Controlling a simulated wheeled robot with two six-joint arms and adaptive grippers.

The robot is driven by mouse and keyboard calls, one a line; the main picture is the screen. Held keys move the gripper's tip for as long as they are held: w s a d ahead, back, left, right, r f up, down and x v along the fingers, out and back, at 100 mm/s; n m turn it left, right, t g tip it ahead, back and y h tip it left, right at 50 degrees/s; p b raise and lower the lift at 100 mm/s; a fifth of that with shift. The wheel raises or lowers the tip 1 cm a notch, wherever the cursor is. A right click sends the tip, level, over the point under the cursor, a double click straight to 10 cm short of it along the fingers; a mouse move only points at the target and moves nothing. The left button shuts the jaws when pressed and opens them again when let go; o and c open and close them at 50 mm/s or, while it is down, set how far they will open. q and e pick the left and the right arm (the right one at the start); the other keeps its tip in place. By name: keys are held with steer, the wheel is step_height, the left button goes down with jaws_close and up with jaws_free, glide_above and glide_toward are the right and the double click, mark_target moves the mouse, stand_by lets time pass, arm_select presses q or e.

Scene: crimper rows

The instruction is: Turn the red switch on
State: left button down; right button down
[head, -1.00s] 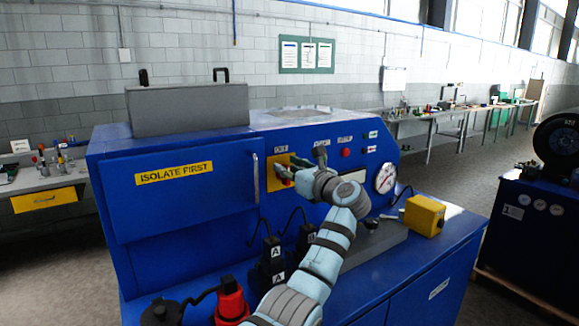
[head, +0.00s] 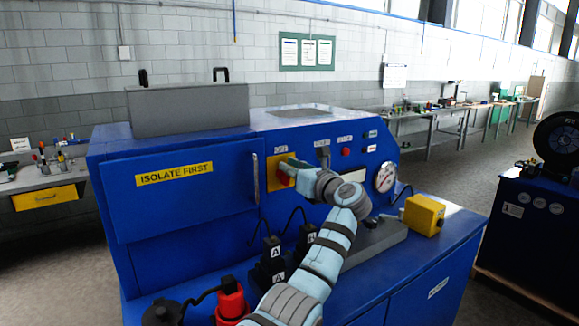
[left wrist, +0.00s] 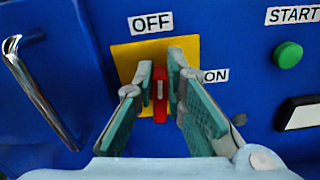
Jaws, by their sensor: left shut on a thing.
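The red switch (left wrist: 160,97) is a rotary handle on a yellow plate (left wrist: 126,65) on the blue machine's front. Its handle stands upright in the left wrist view, in line with the OFF label (left wrist: 151,23) above; the ON label (left wrist: 215,76) is to its right. My left gripper (left wrist: 165,85) is shut on the red switch, one green-padded finger on each side of it. In the head view, my left gripper (head: 291,170) is at the yellow plate (head: 271,174) and partly hides the red switch (head: 284,181). My right gripper is in neither view.
A metal door handle (left wrist: 40,90) is left of the plate. A green START button (left wrist: 287,54) is to its right. In the head view, a pressure gauge (head: 386,177) and a yellow box (head: 424,215) are further right. Black connectors (head: 272,262) and a red one (head: 231,302) stand below.

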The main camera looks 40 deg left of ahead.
arm_select(q)
steer(key=m+p, duration=0.2)
steer(key=m, duration=0.3)
steer(key=w+f+m+p, duration=0.1)
steer(key=m+p, duration=0.1)
steer(key=m, duration=0.4)
steer(key=w+f+m+p, duration=0.1)
steer(key=m+p, duration=0.2)
steer(key=m, duration=0.2)
steer(key=shift+d+f, duration=0.25)
steer(key=shift+d, duration=0.05)
steer(key=shift+m, duration=0.4)
steer(key=c, duration=1.7)
jaws_free()
steer(key=shift+o, duration=0.3)
steer(key=shift+d, duration=0.1)
steer(key=v, duration=1.2)
